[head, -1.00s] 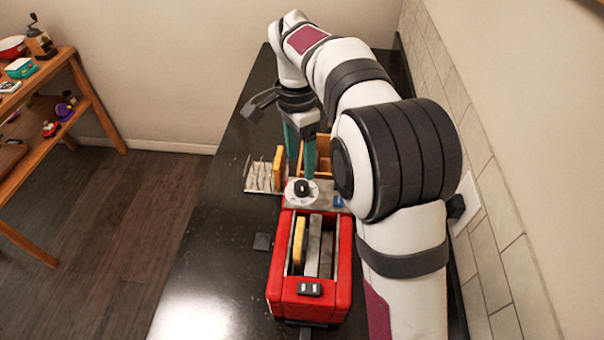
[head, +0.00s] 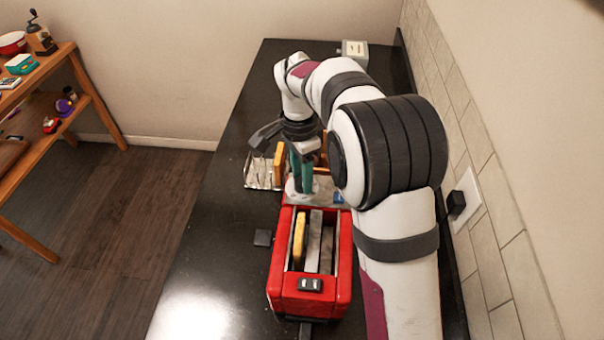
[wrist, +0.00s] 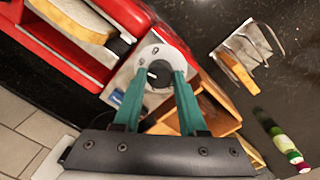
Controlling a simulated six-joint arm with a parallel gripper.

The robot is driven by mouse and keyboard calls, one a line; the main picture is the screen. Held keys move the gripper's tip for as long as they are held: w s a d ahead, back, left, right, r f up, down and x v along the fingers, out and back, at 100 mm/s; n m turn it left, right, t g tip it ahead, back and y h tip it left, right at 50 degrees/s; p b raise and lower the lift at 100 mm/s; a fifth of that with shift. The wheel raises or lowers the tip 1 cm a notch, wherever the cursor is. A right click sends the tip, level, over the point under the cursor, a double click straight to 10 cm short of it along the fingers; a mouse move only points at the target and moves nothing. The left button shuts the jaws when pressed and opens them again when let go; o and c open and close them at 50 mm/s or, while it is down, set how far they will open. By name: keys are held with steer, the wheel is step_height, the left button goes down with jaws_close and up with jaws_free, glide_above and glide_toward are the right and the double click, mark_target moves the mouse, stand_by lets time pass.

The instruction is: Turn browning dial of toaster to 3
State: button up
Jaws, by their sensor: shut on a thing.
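The red toaster (head: 341,262) stands on the dark counter, with a bread slice (head: 299,238) in one slot. Its browning dial is a black knob (wrist: 158,74) on a round white plate (wrist: 150,53), on a metal panel at the toaster's far end. The wrist view shows a pale pointer mark on the knob, but I cannot read the setting. My gripper (head: 301,190) points down over the dial, and in the wrist view (wrist: 160,72) its teal fingers are on either side of the knob, shut on it. In the head view the fingers hide the knob.
A metal rack (head: 261,172) with a bread slice (wrist: 238,72) stands just beyond the toaster. A wooden box (wrist: 175,115) is beside it. A grey box (head: 355,52) sits at the counter's far end. The tiled wall is close on the right; the counter's left side is mostly clear.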

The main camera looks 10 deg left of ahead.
jaws_close()
steer(key=n, duration=0.9)
steer(key=shift+a+n+t, duration=0.1)
steer(key=shift+n+t, duration=0.2)
steer(key=n, duration=0.5)
steer(key=shift+s, duration=0.1)
steer(key=n, duration=0.5)
steer(key=shift+t, duration=0.3)
